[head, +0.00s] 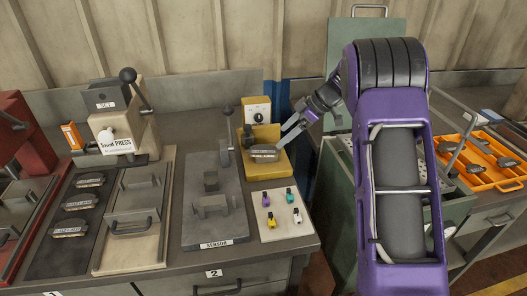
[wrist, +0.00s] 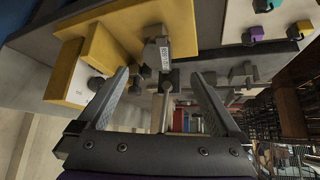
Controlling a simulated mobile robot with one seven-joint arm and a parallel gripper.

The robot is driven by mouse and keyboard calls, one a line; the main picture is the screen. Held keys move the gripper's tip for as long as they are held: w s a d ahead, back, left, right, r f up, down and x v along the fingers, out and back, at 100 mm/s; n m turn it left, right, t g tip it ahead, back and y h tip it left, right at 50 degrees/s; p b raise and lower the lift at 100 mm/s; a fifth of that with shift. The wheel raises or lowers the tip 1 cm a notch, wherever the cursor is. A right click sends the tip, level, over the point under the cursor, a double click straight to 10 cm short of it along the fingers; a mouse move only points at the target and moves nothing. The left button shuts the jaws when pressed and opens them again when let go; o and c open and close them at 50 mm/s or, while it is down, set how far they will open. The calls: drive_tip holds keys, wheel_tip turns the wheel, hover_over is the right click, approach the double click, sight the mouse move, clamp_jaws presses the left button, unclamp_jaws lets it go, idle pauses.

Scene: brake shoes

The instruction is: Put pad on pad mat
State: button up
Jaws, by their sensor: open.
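A grey pad (head: 263,154) with a printed label sits on a yellow fixture (head: 270,173) that has a dial box behind it. In the wrist view the labelled pad (wrist: 164,53) lies beyond and between the fingertips, at the yellow fixture (wrist: 110,42). My gripper (head: 284,136) is just right of and above the pad; in the wrist view it (wrist: 158,76) is open, with nothing held between its fingers. A black mat (head: 58,238) at the left, which looks like the pad mat, carries several similar labelled pads (head: 76,205) in a column.
A grey sensor plate (head: 213,228) and a beige plate with a handled block (head: 130,250) lie between mat and fixture. A press (head: 115,125) stands behind. A white board (head: 285,230) holds small coloured parts. An orange tray (head: 490,165) is at right.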

sight(264, 149)
drive_tip(key=x, duration=0.8)
drive_tip(key=shift+w+a+r+p, duration=0.1)
drive_tip(key=shift+w+a+p, duration=0.2)
drive_tip(key=shift+p, duration=0.1)
clamp_jaws()
